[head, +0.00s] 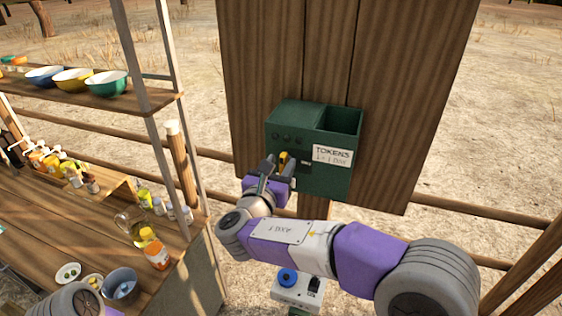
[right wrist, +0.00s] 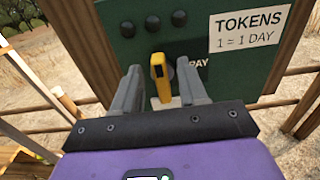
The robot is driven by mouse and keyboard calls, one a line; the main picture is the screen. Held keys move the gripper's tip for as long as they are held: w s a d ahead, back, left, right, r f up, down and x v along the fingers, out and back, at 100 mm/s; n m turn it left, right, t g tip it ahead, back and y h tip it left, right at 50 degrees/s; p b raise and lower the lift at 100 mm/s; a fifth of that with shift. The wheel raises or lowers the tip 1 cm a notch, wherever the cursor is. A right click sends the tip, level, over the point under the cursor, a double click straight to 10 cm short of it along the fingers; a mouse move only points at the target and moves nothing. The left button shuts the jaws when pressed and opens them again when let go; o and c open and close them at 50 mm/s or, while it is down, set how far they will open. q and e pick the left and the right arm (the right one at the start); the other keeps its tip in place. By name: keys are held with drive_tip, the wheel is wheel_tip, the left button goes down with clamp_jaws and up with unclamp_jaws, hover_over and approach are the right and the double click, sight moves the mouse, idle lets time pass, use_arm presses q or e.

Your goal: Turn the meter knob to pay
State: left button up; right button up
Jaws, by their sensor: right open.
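The dark green meter box (head: 312,180) is fixed to a wooden board and has a white TOKENS label (head: 332,155). Its yellow knob (head: 284,157) sits low on the front; in the right wrist view the knob (right wrist: 161,78) stands nearly upright, left of the word PAY (right wrist: 197,63). My right gripper (head: 275,170) is at the knob. Its open fingers (right wrist: 160,88) stand on either side of the knob, with a gap showing on each side. Part of the knob's base is hidden. My left gripper is not in view.
A wooden stall with bowls (head: 107,83) on its shelf and bottles and jars (head: 157,253) on its counter stands at the left. A white box with a blue knob (head: 290,283) is below my right arm. Wooden rails run behind the board.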

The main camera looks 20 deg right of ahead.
drive_tip(key=shift+w+d, duration=0.35)
drive_tip(key=shift+w, duration=0.15)
clamp_jaws()
